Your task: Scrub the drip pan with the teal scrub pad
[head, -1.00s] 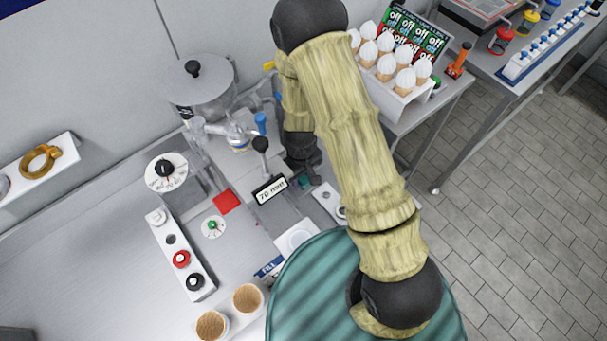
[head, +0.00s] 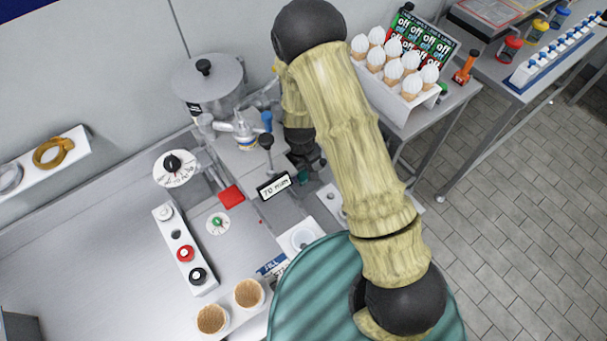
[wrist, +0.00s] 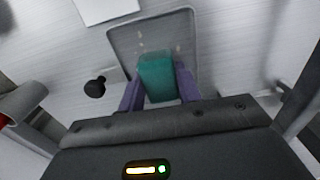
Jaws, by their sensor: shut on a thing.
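The teal scrub pad (wrist: 157,78) is held between the two purple fingers of my gripper (wrist: 160,88) in the wrist view. The drip pan (wrist: 122,42) is a shallow grey tray with a raised rim and a few pale spots. The pad overlaps the pan in this view; I cannot tell whether they touch. In the head view my gripper (head: 304,165) is a dark shape partly behind my arm, with a small teal bit of the pad (head: 303,177) showing. The pan is not clear there.
A white rack of cones (head: 402,84) stands to the right. A black knob (wrist: 95,87) is left of the pan.

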